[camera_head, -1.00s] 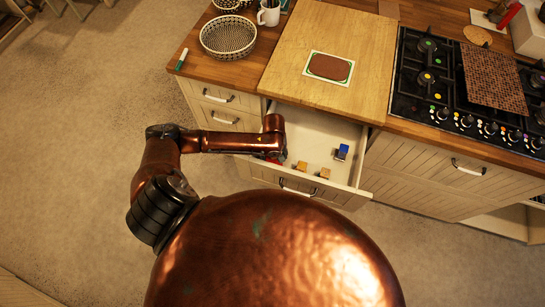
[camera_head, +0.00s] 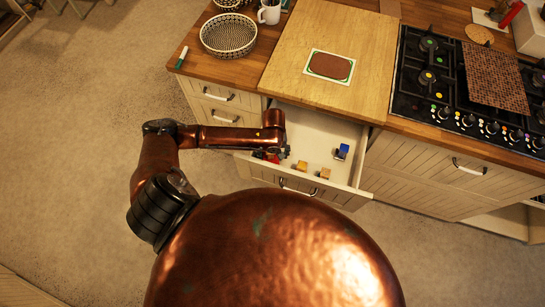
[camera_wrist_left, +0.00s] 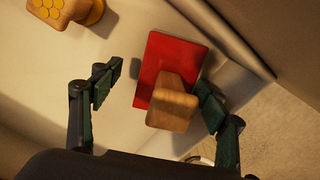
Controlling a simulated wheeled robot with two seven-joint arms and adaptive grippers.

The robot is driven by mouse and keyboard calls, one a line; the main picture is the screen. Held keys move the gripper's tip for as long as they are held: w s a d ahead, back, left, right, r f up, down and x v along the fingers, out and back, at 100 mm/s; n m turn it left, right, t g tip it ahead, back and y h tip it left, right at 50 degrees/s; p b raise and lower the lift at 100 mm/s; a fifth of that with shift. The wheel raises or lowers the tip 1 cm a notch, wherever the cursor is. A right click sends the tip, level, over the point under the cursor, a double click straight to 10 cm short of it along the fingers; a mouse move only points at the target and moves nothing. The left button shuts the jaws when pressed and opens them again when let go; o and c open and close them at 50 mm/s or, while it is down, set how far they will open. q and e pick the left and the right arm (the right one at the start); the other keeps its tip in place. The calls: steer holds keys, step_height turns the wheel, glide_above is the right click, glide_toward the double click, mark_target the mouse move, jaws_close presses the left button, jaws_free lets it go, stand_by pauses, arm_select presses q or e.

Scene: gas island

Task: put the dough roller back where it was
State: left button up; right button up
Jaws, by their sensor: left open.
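No thing in these views has a clear roller shape, so I cannot tell which one is the dough roller. A red rectangular piece with a wooden grip (camera_wrist_left: 163,68) lies in the open drawer (camera_head: 322,125), near its front left. In the head view the red piece (camera_head: 268,156) shows partly beside my left gripper (camera_head: 284,153). In the wrist view the open fingers of my left gripper (camera_wrist_left: 159,78) stand on either side of the red piece and its wooden grip. My right gripper is not in view.
The drawer also holds two small wooden-coloured pieces (camera_head: 324,173) and a blue one (camera_head: 342,152). Above it, a wooden board (camera_head: 290,55) bears a brown patch on a pale card (camera_head: 330,66). A basket (camera_head: 228,36) stands left, a gas hob (camera_head: 440,75) right.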

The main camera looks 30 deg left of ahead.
arm_select(q)
step_height(320, 180, up, 10)
steer(key=shift+r+p, duration=0.1)
steer(key=shift+p, duration=0.7)
